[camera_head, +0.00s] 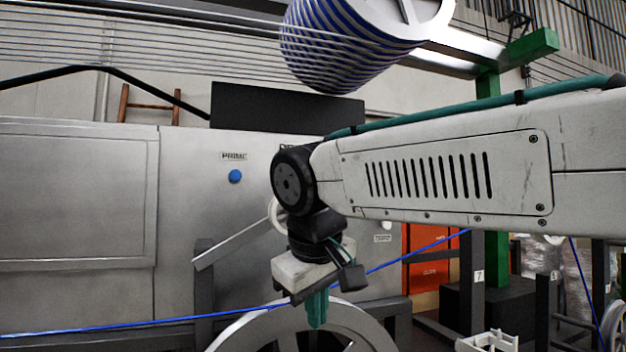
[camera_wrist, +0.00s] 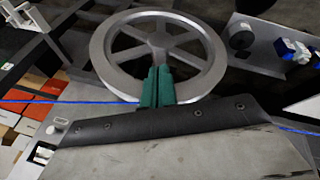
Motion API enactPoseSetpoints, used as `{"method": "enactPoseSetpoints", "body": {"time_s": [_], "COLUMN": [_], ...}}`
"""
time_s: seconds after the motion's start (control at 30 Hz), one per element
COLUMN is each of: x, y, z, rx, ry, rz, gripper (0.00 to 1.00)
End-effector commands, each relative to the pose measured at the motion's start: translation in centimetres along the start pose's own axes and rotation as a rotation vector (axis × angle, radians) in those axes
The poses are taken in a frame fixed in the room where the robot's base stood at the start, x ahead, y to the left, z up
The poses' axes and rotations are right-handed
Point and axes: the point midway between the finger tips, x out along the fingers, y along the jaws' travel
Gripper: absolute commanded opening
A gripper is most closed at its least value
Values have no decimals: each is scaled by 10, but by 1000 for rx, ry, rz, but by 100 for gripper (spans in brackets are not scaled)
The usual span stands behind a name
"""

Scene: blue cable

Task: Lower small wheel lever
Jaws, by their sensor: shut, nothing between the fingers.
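A pale grey lever bar (camera_head: 235,240) slopes up to the right in front of the machine. A small pale wheel (camera_head: 274,214) shows at its upper end, mostly hidden behind my arm. I cannot tell how the two are joined. My gripper (camera_head: 317,318) points down with its teal fingers together and empty, right of and below the lever. In the wrist view the fingers (camera_wrist: 157,88) appear in front of the large spoked wheel's (camera_wrist: 105,48) lower rim and hub; contact cannot be told. The lever is not clearly identifiable there.
The blue cable (camera_head: 420,249) runs across the scene, passing close to my gripper and the large wheel (camera_head: 235,338). A grey machine cabinet (camera_head: 80,200) with a blue button (camera_head: 235,176) stands behind. A blue-striped spool (camera_head: 335,50) hangs above. Dark posts (camera_head: 470,275) stand at right.

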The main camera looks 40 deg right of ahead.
Motion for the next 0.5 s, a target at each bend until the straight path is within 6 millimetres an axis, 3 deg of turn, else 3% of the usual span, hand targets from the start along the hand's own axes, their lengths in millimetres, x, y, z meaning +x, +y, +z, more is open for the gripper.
{"method": "enactPoseSetpoints", "body": {"time_s": [0.03,0.2,0.33,0.5], "x": [-30,-121,-173,-209], "y": [19,76,105,123], "z": [-39,-136,-179,-203], "rx": [-12,-12,11,37], "ry": [48,189,264,313], "rz": [64,273,390,467], "gripper": [0,0,0,0]}}
